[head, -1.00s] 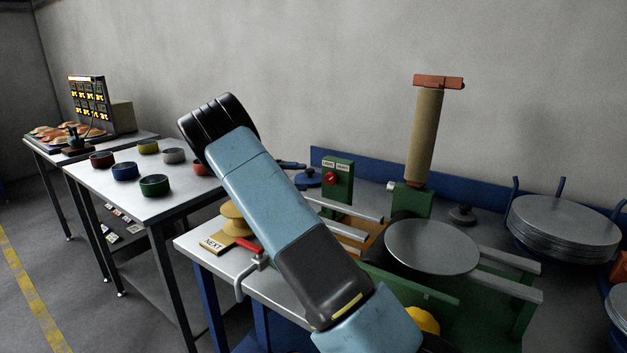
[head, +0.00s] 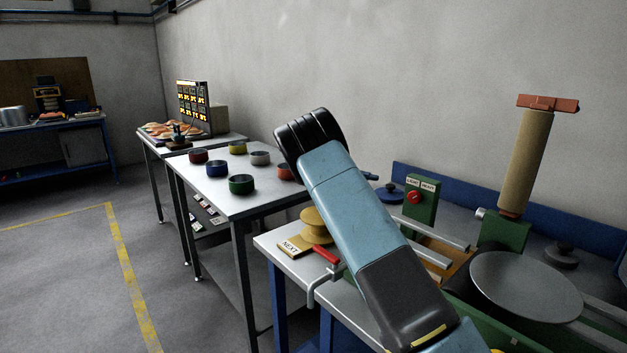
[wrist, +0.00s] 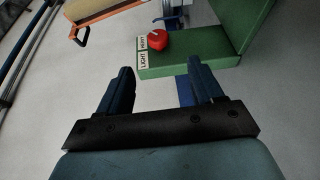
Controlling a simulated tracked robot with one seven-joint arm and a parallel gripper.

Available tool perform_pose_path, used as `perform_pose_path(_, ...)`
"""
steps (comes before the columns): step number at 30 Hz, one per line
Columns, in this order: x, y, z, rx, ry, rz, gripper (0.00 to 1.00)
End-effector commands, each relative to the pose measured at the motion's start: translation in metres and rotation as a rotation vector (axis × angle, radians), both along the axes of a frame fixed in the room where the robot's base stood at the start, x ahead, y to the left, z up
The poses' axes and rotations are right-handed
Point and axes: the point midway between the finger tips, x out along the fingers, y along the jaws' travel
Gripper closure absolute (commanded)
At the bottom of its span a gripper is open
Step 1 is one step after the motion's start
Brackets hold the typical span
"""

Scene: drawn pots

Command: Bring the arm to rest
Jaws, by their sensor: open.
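My arm (head: 345,200) crosses the middle of the head view, raised over the near bench, with its black joint at the upper left. Beyond the fingers in the wrist view is a green box with a red knob (wrist: 159,40) and labels reading LIGHT and HEAVY. The same green box (head: 420,208) stands behind my arm in the head view.
A green machine with a round metal plate (head: 526,286) and a tan column (head: 528,160) fills the right. A red-handled clamp (head: 326,257) sits at the bench edge by a NEXT sign (head: 292,247). A table (head: 220,203) with several coloured pots stands left. Floor is clear at left.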

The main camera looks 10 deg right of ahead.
Motion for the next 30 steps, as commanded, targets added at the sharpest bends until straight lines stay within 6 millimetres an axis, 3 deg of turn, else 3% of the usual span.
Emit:
perform_pose_path(15,-0.068,-0.046,0.051,0.417,-0.079,0.007,0.34)
perform_pose_path(30,-0.143,-0.058,0.087,0.770,-0.204,0.088,0.34)
